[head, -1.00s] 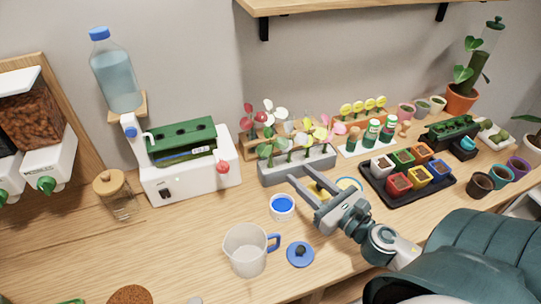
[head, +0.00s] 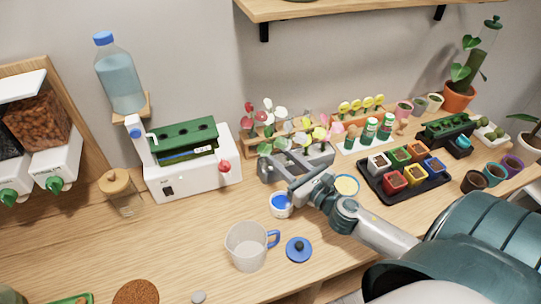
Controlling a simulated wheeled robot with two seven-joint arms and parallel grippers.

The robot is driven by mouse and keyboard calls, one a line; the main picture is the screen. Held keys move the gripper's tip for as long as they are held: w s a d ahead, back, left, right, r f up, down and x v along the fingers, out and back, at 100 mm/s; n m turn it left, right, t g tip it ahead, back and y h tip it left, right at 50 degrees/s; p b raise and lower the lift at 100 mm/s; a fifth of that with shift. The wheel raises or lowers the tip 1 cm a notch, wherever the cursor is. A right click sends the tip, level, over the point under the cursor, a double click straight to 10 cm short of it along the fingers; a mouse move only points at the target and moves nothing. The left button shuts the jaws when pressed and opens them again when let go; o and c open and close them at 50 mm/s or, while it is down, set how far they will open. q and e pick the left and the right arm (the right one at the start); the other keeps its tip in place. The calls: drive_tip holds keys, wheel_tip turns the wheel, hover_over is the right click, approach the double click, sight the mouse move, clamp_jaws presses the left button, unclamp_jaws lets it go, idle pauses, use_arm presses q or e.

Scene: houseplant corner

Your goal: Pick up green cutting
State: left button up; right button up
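A grey rack (head: 268,173) stands mid-counter with several cuttings upright in it. A green-leaved cutting (head: 265,149) shows at the left end of this rack. Other tops near it are pink, white and yellow, and they overlap, so single stems are hard to separate. My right gripper (head: 300,182) is in front of the rack, low over the counter and pointing towards it. It covers part of the rack's front right. Its fingers are seen nearly edge-on, so their opening and anything between them cannot be made out. My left gripper is out of view.
A white cup with blue contents (head: 281,205) is close below my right gripper. A clear mug (head: 246,246) and a blue lid (head: 298,250) stand nearer. A black tray (head: 376,193) of coloured pots is to the right.

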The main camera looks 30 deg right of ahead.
sight(270, 149)
drive_tip(key=shift+w+r+p, duration=0.1)
drive_tip(key=shift+w+p, duration=0.3)
drive_tip(key=shift+w, duration=0.15)
drive_tip(key=w+p, duration=0.1)
drive_tip(key=w, duration=0.2)
drive_tip(key=shift+w+a+f+p, duration=0.1)
drive_tip(key=shift+w+f+p, duration=0.1)
drive_tip(key=shift+w+p, duration=0.3)
drive_tip(key=shift+w, duration=0.1)
clamp_jaws()
